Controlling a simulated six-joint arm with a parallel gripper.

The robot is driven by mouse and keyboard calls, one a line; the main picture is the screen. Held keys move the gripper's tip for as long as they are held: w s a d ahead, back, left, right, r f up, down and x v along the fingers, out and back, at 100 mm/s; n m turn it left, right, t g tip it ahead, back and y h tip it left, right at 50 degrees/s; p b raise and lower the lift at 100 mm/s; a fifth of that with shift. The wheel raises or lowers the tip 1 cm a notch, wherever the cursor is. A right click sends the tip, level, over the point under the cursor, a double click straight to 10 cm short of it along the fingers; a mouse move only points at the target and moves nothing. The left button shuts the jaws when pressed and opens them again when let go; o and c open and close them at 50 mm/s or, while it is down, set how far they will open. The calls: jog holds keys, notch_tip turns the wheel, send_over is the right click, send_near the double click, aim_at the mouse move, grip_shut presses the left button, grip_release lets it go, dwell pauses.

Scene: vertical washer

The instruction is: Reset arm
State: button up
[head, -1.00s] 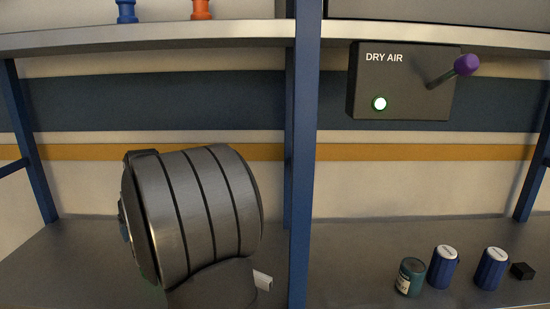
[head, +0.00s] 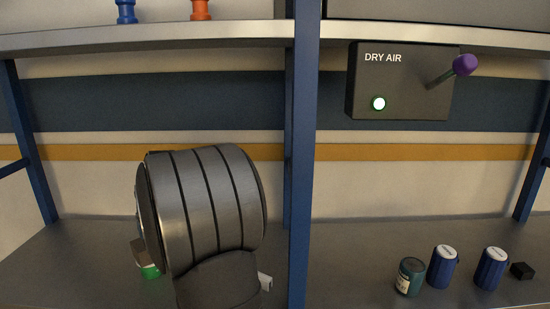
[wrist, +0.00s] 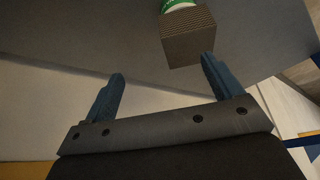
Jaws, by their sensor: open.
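My gripper (wrist: 162,67) shows in the wrist view, its two blue fingers spread apart with nothing between them. A brown ridged block (wrist: 188,36) with a green and white thing (wrist: 178,4) against it lies beyond the fingertips, apart from them. In the head view, my grey arm fills the lower left and hides my gripper's fingers. A brown block (head: 138,252) and a green thing (head: 150,271) show at the arm's left side, partly hidden by it.
A blue post (head: 302,160) stands right of my arm. A "DRY AIR" box (head: 405,90) with a lit button and a purple-knobbed lever hangs at upper right. A teal can (head: 409,277), two blue containers (head: 443,267) (head: 491,269) and a black block (head: 522,271) stand lower right.

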jog(key=d+r, duration=0.4)
jog(key=d, duration=0.2)
jog(key=s+d+f+m+h, duration=0.3)
jog(key=s+d+f+m, duration=0.2)
jog(key=s+d+m, duration=0.3)
jog(key=s+d+f+m+h, duration=0.3)
jog(key=s+d+f+m, duration=0.2)
jog(key=s+d+m, duration=0.4)
jog(key=shift+s+d+f+m+h, duration=0.25)
jog(key=shift+d+m, duration=0.85)
jog(key=shift+d, duration=1.7)
jog(key=shift+w+f, duration=0.1)
